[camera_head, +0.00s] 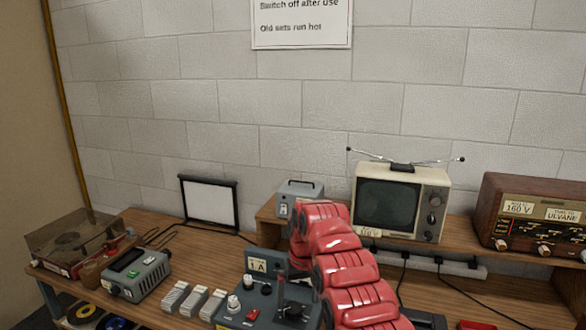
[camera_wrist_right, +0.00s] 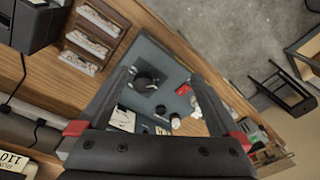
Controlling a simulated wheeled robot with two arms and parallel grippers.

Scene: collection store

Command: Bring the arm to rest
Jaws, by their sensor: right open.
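My right arm (camera_head: 345,265) is red and jointed. It rises from the bottom edge of the head view and bends over the bench beside the grey control box. My right gripper (camera_wrist_right: 160,78) shows clearly in the wrist view, with its two dark fingers spread apart and nothing held between them. The same control box (camera_head: 242,316) is in the head view, partly hidden by my arm. My left gripper is in neither view.
An old television (camera_head: 387,206) and a wooden radio (camera_head: 530,217) stand on the raised shelf at right. A grey meter (camera_head: 138,275) and a record player (camera_head: 75,243) are at left. White switch-like blocks (camera_head: 190,300) sit beside the control box. Bare bench lies behind them.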

